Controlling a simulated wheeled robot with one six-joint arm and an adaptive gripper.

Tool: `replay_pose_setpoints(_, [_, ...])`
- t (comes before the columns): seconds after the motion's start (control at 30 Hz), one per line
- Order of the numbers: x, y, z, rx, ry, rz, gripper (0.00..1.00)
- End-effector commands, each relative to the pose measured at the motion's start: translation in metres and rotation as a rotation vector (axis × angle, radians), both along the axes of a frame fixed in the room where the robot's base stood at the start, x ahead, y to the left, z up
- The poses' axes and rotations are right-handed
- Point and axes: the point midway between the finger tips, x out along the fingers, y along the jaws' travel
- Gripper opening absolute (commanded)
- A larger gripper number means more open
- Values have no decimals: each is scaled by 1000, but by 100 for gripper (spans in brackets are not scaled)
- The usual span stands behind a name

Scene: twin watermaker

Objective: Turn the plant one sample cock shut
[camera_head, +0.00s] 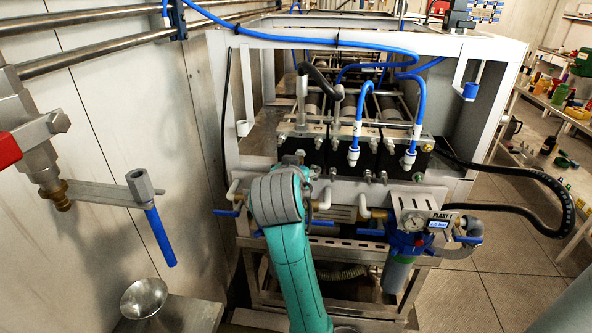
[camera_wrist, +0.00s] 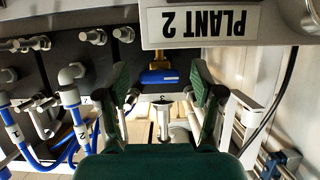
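In the wrist view a blue valve handle (camera_wrist: 158,78) with a brass stem lies crosswise beyond my gripper (camera_wrist: 160,82). A steel fitting (camera_wrist: 162,112) shows between the fingers. The two dark green fingers are spread apart with nothing held between them. In the head view a PLANT 1 panel (camera_head: 440,217) with a gauge is at the right front of the skid, with a blue handle (camera_head: 467,239) beside it. My teal arm hides my gripper there. I cannot tell which handle is the plant one sample cock.
A PLANT 2 sign (camera_wrist: 202,20) appears upside down in the wrist view, close above the fingers. Blue hoses (camera_wrist: 78,138) lie at left. In the head view a blue lever (camera_head: 160,238) hangs near a metal funnel (camera_head: 144,297). Floor (camera_head: 510,275) is open at right.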

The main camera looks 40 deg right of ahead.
Motion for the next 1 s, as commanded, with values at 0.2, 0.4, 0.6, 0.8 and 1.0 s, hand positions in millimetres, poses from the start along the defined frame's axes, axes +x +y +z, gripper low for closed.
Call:
replay_pose_setpoints(0.2, [-1,2,1,-1,-1,0,67])
replay_pose_setpoints(0.4, [-14,19,11,0,-3,2,67])
replay_pose_setpoints(0.6, [-37,49,26,0,-4,4,67])
replay_pose_setpoints(0.8, [-56,74,39,-1,-4,4,67])
replay_pose_setpoints(1.0, [-67,85,45,-1,-1,1,67])
